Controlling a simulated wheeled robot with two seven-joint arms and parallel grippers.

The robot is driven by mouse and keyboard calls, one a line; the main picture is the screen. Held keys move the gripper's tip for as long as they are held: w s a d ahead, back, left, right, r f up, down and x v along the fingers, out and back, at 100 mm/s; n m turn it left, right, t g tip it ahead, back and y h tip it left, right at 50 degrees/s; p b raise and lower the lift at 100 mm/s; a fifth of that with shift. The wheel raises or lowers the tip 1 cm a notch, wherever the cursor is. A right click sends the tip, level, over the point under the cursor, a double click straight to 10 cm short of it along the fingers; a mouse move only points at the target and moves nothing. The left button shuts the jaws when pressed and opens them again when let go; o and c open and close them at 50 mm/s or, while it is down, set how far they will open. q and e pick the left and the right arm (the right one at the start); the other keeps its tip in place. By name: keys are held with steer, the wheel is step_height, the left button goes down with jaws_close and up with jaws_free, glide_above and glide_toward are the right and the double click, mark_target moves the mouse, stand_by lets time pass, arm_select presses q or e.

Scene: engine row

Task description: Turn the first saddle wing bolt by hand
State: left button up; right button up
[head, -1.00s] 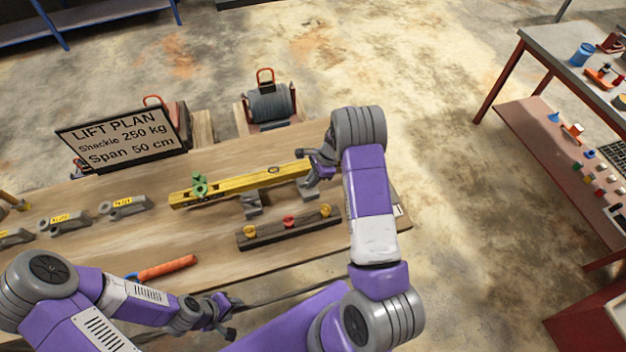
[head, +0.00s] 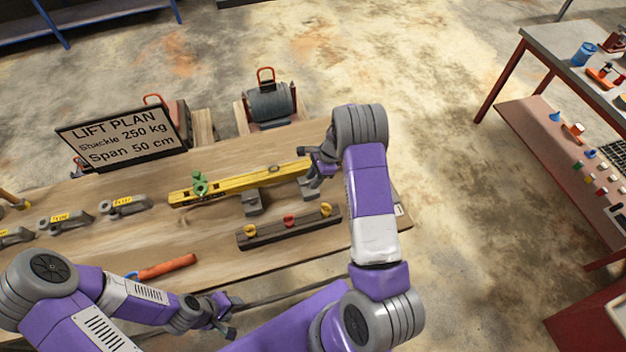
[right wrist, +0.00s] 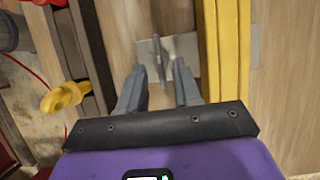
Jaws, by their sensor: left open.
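A yellow beam (head: 240,185) lies across two grey saddles, the left saddle (head: 252,204) and the right saddle (head: 307,190). In the right wrist view, a thin grey wing bolt (right wrist: 159,62) stands on a grey saddle plate (right wrist: 184,46) beside the yellow beam (right wrist: 228,55). My right gripper (right wrist: 159,70) is open, with its fingertips apart on either side of the wing bolt; I see no contact. In the head view, my right gripper (head: 312,162) is at the right saddle and partly hides it. My left gripper (head: 226,318) is open and empty near the table's front edge.
A dark rack (head: 285,229) with yellow and red pieces lies in front of the beam. An orange-handled tool (head: 166,266) and several tagged grey shackles (head: 124,206) lie left. A sign (head: 122,137) stands behind.

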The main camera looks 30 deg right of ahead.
steer(key=v, duration=0.6)
steer(key=shift+w, duration=0.1)
stand_by(0.3)
